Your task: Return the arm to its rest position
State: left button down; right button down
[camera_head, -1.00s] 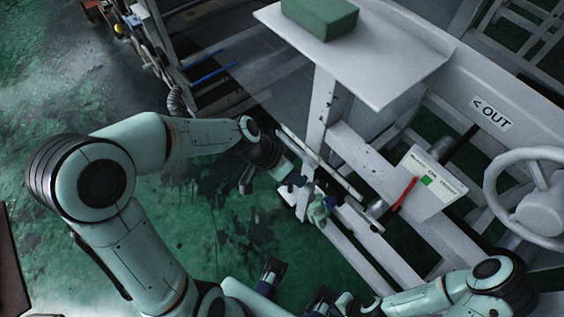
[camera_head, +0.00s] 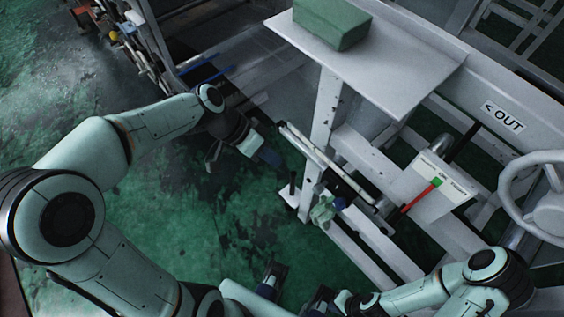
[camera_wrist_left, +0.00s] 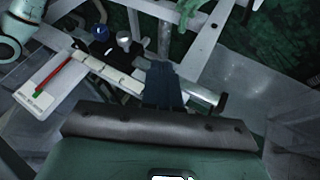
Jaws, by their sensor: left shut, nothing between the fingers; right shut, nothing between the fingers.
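In the head view my left gripper (camera_head: 268,157) is shut and empty at the end of the left arm, which reaches in from the left. It hangs over the green floor, left of the white frame and apart from it. The dark fingers of my left gripper also show in the left wrist view (camera_wrist_left: 163,85), together with nothing held between them. My right gripper (camera_head: 319,306) is shut and empty at the bottom edge, partly cut off, with its arm coming from the lower right.
The white frame (camera_head: 318,130) bears a shelf (camera_head: 400,75) with a green block (camera_head: 332,24). A panel with a red lever (camera_head: 420,196), a handwheel (camera_head: 545,208) and a rail (camera_head: 325,162) stand to the right. Green floor (camera_head: 170,205) lies open at left.

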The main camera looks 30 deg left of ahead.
pick_arm(q)
jog(key=shift+s+a+r, duration=0.15)
jog(key=shift+a+r, duration=0.1)
jog(key=shift+r, duration=0.15)
